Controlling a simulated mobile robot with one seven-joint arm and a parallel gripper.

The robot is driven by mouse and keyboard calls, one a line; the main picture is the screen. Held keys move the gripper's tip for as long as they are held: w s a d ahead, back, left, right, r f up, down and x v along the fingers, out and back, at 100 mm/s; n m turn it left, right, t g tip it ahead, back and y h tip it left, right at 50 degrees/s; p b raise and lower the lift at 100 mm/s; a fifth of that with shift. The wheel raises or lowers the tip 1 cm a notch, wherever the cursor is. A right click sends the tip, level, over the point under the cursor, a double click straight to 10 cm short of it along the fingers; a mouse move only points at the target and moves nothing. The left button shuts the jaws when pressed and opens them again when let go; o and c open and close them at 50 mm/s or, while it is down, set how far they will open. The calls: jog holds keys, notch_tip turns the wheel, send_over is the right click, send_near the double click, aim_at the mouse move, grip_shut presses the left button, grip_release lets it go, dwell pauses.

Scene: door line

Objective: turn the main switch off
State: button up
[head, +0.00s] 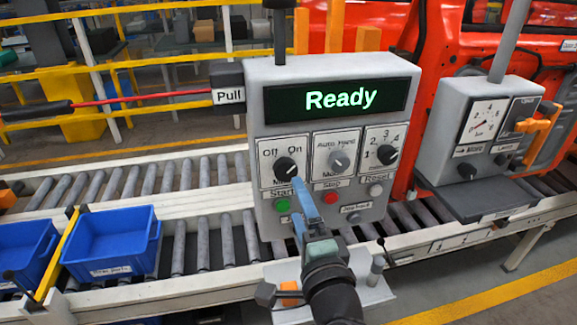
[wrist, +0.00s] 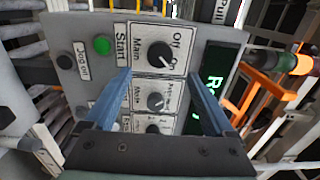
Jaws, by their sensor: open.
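The main switch (head: 286,168) is a black round knob on a white plate marked Off and On, at the left of the grey control box (head: 262,215). In the wrist view the main switch (wrist: 160,56) shows a pale pointer line that appears to aim toward the On side. My gripper (head: 302,188) has blue fingers and is in front of the box just below the knob. In the wrist view my gripper (wrist: 158,76) is open and empty, its fingertips apart either side of the panel's switch column. I cannot tell whether a finger touches the panel.
The display (head: 340,100) reads Ready. Close by are the Auto/Hand knob (head: 339,161), a numbered knob (head: 387,154), the green start button (head: 282,205) and the red stop button (head: 331,197). A gauge box (head: 478,135) stands right; blue bins (head: 112,243) sit left.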

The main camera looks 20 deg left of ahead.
aim_at(287, 174)
jog(key=p+x, duration=0.2)
jog(key=x, duration=0.7)
jog(key=shift+w+a, duration=0.15)
jog(key=shift+w, duration=0.05)
jog(key=c, duration=1.4)
jog(key=shift+o, duration=0.2)
jog(key=shift+f, duration=0.1)
